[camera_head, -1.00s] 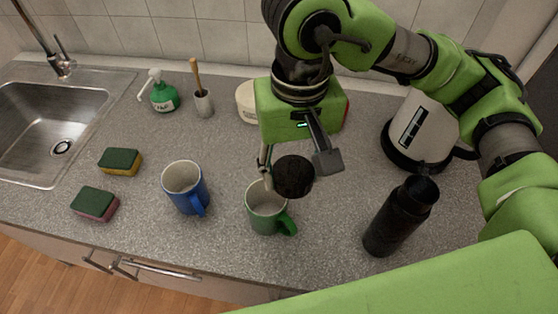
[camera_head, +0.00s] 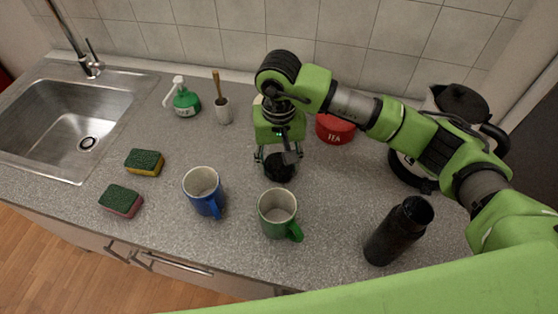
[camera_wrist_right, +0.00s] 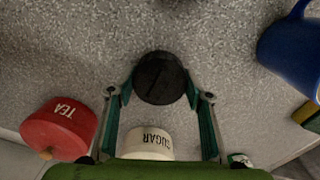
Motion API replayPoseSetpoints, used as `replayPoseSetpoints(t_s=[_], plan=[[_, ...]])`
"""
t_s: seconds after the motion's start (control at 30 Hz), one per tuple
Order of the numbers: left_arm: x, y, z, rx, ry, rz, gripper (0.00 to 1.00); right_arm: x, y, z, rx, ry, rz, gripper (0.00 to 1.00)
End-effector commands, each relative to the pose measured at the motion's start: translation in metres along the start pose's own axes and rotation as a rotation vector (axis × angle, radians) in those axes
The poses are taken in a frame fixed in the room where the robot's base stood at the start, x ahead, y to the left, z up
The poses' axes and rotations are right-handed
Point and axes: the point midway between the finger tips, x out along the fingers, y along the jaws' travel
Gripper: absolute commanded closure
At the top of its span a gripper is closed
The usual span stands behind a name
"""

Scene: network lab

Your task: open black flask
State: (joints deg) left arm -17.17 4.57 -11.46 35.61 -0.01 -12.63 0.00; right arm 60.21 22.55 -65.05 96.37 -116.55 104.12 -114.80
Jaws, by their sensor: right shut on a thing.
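The black flask (camera_head: 398,232) stands upright at the front right of the counter. Its top is uncovered and its dark mouth shows. My right gripper (camera_head: 278,164) is shut on a round black lid (camera_head: 281,172), away from the flask, behind the green mug. In the right wrist view the lid (camera_wrist_right: 160,78) sits between the fingertips (camera_wrist_right: 160,92), with counter around it. It is low over the counter; I cannot tell whether it touches. My left gripper is not in view.
The green mug (camera_head: 276,213) and blue mug (camera_head: 202,190) stand in front of the gripper. A red tea tin (camera_head: 335,128) and a white sugar tin (camera_wrist_right: 145,144) are behind. The kettle (camera_head: 408,168) is at the right. Sponges (camera_head: 121,201) and a sink (camera_head: 60,120) are left.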

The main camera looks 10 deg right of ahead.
Motion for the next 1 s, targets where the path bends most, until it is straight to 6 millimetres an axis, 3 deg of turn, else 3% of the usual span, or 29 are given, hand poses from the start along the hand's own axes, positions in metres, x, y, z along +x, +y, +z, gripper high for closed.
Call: replayPoseSetpoints(t_s=[0.03,0.13,0.57,0.6,0.63,1.0], plan=[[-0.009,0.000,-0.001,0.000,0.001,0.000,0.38,0.002,0.000,0.001,0.002,-0.004,-0.001,0.79],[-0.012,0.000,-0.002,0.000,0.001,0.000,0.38,0.011,0.000,0.000,0.001,0.000,-0.001,0.79],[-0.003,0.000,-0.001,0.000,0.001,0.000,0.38,0.018,0.000,-0.001,0.000,0.003,0.000,0.79],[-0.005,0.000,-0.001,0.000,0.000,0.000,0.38,0.016,0.000,-0.001,0.001,0.003,-0.001,0.43],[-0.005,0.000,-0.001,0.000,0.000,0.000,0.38,0.016,0.000,-0.001,0.001,0.002,-0.001,0.37],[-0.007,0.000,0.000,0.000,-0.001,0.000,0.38,0.014,0.000,0.000,0.001,0.001,-0.001,0.37]])
